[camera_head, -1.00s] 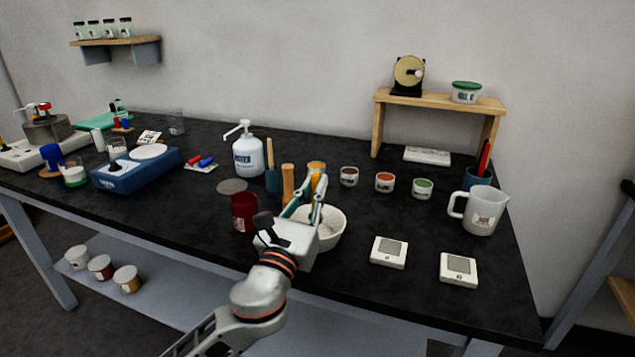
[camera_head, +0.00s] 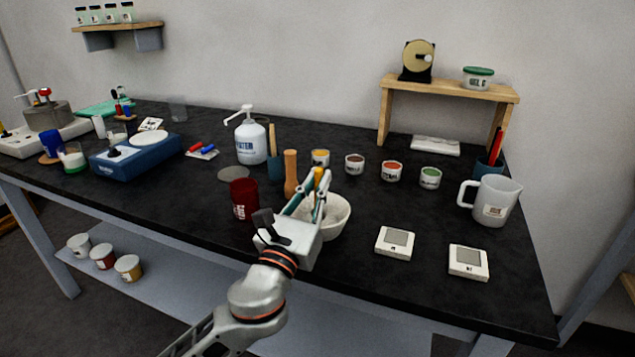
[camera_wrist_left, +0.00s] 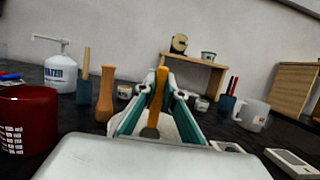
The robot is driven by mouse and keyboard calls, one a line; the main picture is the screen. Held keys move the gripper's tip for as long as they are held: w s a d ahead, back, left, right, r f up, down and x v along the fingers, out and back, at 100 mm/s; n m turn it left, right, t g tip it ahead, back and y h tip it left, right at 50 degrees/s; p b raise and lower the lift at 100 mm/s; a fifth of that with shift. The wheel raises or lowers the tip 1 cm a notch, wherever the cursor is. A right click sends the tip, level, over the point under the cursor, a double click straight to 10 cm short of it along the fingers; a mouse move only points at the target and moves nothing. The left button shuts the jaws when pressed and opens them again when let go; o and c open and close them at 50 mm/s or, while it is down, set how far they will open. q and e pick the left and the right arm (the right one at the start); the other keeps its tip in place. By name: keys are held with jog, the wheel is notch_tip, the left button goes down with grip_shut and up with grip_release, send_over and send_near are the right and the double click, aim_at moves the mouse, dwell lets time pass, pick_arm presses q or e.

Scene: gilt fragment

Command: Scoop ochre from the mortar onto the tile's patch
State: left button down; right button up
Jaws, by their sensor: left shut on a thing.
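The white mortar (camera_head: 338,222) stands near the bench's front edge. My left gripper (camera_head: 319,186) is over it, shut on an orange-handled tool that stands upright between the fingers. In the left wrist view the orange handle (camera_wrist_left: 159,90) rises between the fingers, and its grey lower end (camera_wrist_left: 150,132) is over or in the mortar. I cannot tell whether it carries ochre; the mortar's contents are mostly hidden. My right gripper is not in view.
A dark red cup (camera_head: 243,199) and a wooden pestle-like piece (camera_head: 291,174) stand left of the mortar. Several small pigment pots, including a red one (camera_head: 391,171), stand behind. A white jug (camera_head: 493,203) stands right. Bench between mortar and tiles is clear.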

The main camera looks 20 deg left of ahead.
pick_arm(q)
jog(key=shift+f, duration=0.45)
dwell(0.4)
jog(key=shift+f+b, duration=0.2)
jog(key=shift+b, duration=0.1)
dwell(0.3)
jog(key=shift+f, duration=0.2)
dwell(1.3)
jog(key=shift+f, duration=0.1)
dwell(0.7)
